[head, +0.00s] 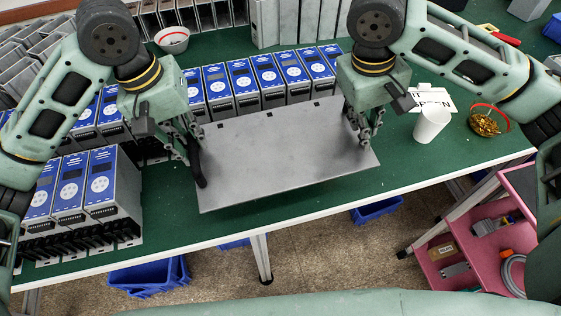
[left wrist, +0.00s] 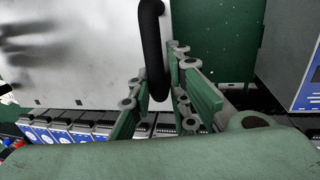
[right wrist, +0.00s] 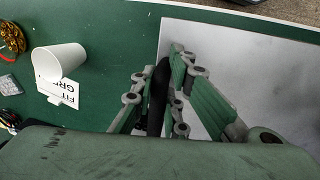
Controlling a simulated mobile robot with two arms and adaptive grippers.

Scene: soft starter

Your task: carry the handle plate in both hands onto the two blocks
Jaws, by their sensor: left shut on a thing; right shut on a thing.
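The handle plate (head: 285,150) is a flat grey sheet with a black handle at each short end, over the front middle of the green table. Its left handle (left wrist: 152,40) is between the fingers of my left gripper (head: 190,150), which is shut on it. My right gripper (head: 368,128) is shut on the right handle (right wrist: 157,95), which my fingers partly hide. A dark shadow shows along the plate's front edge; I cannot tell how high it hangs. I cannot make out the two blocks.
A row of blue-fronted units (head: 242,84) stands close behind the plate, and more units (head: 100,185) stand at left. A white cup (head: 431,124), a printed card (head: 445,100) and a bowl of brass parts (head: 487,123) are at right. The table's front edge (head: 330,195) is near.

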